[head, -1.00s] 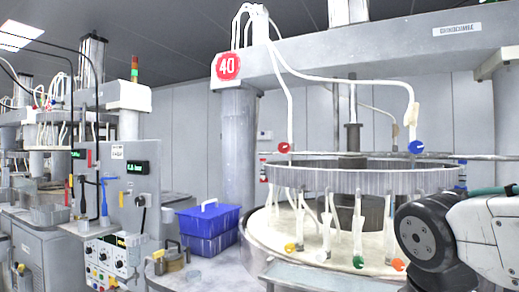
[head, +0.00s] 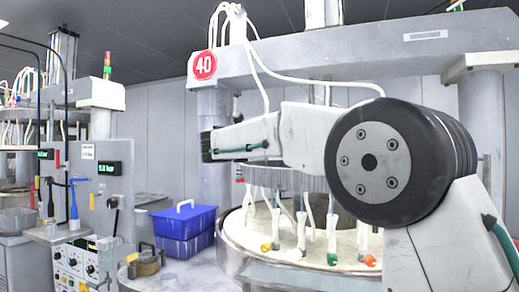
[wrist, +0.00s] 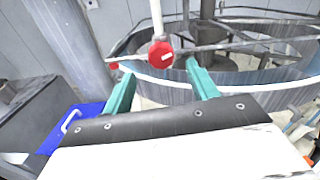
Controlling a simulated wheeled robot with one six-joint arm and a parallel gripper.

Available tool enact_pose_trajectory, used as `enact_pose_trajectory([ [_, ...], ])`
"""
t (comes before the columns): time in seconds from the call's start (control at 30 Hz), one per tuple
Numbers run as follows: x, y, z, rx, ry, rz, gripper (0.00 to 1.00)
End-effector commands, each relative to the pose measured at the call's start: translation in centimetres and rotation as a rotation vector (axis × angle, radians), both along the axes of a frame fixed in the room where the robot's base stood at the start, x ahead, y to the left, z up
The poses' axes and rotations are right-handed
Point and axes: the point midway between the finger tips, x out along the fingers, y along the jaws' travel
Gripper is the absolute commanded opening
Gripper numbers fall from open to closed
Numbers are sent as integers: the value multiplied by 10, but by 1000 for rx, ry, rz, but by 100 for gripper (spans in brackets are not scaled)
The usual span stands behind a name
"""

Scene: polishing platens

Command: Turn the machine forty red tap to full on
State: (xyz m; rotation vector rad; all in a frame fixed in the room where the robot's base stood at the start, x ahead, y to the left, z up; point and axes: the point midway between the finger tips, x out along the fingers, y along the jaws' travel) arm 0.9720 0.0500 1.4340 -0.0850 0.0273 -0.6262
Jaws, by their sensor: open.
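The red tap (wrist: 161,55) is a round red knob with a white mark, at the foot of a white hose. In the wrist view it shows between and slightly beyond the tips of my gripper (wrist: 159,70), nearer the right finger. The two teal fingers are spread apart and hold nothing. I cannot tell whether a finger touches the knob. The red sign "40" (head: 204,65) marks the machine.
A grey ring (wrist: 180,90) runs just behind the fingers' line. A thin metal rail passes beside the tap. A grey column (head: 214,110) stands left, with a blue crate (head: 183,246) below. Yellow, green (head: 332,246) and orange taps hang over the white platen.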

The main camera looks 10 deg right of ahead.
Motion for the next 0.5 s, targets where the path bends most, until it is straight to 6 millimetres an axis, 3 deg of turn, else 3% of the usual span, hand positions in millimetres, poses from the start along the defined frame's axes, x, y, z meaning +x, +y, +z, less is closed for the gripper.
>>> enact_pose_trajectory([
  [0.5, 56, -43, 0, -1, 0, -2, 59],
])
